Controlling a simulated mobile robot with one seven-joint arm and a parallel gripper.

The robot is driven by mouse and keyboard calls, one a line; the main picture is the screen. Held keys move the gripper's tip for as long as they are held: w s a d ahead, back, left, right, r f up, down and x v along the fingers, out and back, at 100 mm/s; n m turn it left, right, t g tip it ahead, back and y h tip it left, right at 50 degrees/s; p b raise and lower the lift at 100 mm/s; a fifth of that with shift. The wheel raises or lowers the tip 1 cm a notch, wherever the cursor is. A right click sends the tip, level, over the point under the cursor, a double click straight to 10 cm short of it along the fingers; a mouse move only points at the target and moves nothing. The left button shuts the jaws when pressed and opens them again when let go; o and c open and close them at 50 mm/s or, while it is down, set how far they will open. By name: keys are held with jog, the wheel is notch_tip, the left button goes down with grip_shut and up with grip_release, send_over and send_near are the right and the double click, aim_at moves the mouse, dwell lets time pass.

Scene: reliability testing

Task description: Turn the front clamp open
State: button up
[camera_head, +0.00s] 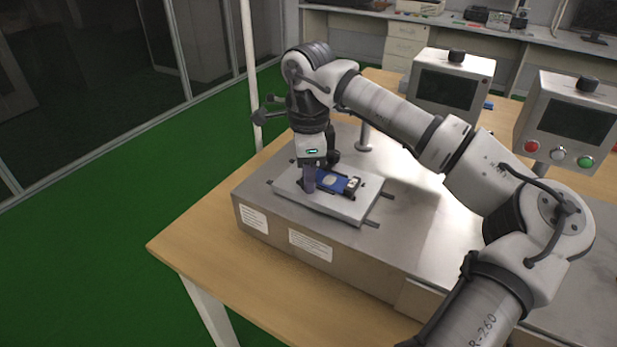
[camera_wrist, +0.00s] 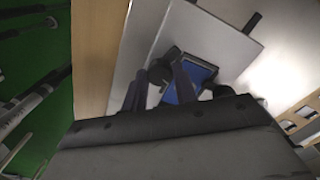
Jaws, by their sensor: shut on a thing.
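A blue board (camera_head: 330,181) lies on a light grey fixture plate (camera_head: 340,208) on the metal-topped bench unit. My gripper (camera_head: 309,188) points down at the left end of the board. In the wrist view, my gripper (camera_wrist: 158,86) has its two purple-grey fingers on either side of a dark rounded clamp (camera_wrist: 161,71), shut on it beside the blue board (camera_wrist: 194,74). In the head view the fingers hide most of this clamp.
Two grey boxes with screens, the left box (camera_head: 452,84) and the right box (camera_head: 567,120), stand behind my arm. The metal bench top (camera_head: 415,205) right of the plate is clear. A wooden table edge (camera_head: 190,240) runs along the front left.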

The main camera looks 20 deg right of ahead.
jog(key=shift+n+b, duration=0.35)
jog(key=shift+n, duration=1.55)
jog(key=o, duration=1)
jog(key=shift+c, duration=0.2)
jog(key=shift+r, duration=0.15)
notch_tip(320, 180, up, 14)
jog(key=shift+f, duration=0.2)
